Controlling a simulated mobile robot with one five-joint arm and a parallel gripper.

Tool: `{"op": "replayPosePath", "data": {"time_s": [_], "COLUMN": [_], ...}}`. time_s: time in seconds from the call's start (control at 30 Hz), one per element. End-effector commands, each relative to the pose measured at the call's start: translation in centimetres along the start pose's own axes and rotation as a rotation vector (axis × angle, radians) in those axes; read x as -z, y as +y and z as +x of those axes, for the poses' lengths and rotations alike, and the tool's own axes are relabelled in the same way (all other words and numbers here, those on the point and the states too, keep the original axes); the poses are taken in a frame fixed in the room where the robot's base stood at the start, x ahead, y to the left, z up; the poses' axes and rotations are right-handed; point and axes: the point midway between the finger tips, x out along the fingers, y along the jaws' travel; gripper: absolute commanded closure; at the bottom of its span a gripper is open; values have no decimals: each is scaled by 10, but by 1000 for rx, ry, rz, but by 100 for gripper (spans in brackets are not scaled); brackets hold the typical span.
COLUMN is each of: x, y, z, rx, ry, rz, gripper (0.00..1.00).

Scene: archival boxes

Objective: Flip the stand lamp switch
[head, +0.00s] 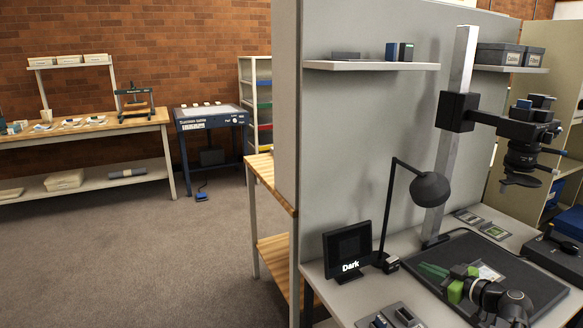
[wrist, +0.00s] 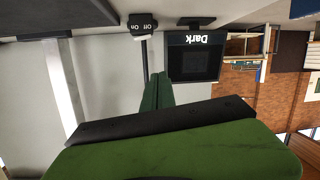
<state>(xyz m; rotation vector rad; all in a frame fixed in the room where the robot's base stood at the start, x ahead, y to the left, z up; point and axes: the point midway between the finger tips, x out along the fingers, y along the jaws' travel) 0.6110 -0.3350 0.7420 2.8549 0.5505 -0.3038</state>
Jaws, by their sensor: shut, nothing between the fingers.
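The stand lamp (head: 394,195) has a thin black post and a round dark shade, and stands on the grey desk by the partition. Its small switch box (head: 391,265) sits at the foot of the post, right of a small black screen reading "Dark" (head: 348,245). In the wrist view, which is upside down, the switch (wrist: 143,24) shows "Off" and "On" labels; its exact position is too small to tell. My gripper (head: 432,270) has green fingers, shut and empty, pointing toward the switch from the right with a gap between. The fingers also show in the wrist view (wrist: 158,90).
A copy stand column (head: 452,150) with a camera (head: 528,140) rises behind my arm. A black mat (head: 535,280) lies under my arm. Small cards (head: 482,220) lie on the desk, and a grey tray (head: 403,315) is at the front. The partition (head: 340,160) closes the back.

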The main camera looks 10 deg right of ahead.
Motion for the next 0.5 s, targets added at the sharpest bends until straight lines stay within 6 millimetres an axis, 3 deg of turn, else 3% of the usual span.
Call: {"op": "replayPosePath", "data": {"time_s": [0.03, 0.2, 0.33, 0.5], "x": [10, 21, 14, -12], "y": [-30, -133, -223, -329], "z": [32, 115, 158, 182], "rx": [69, 294, 470, 627], "ry": [-1, -82, -213, -493], "rz": [-22, -110, -131, -109], "gripper": [100, 100, 100, 100]}}
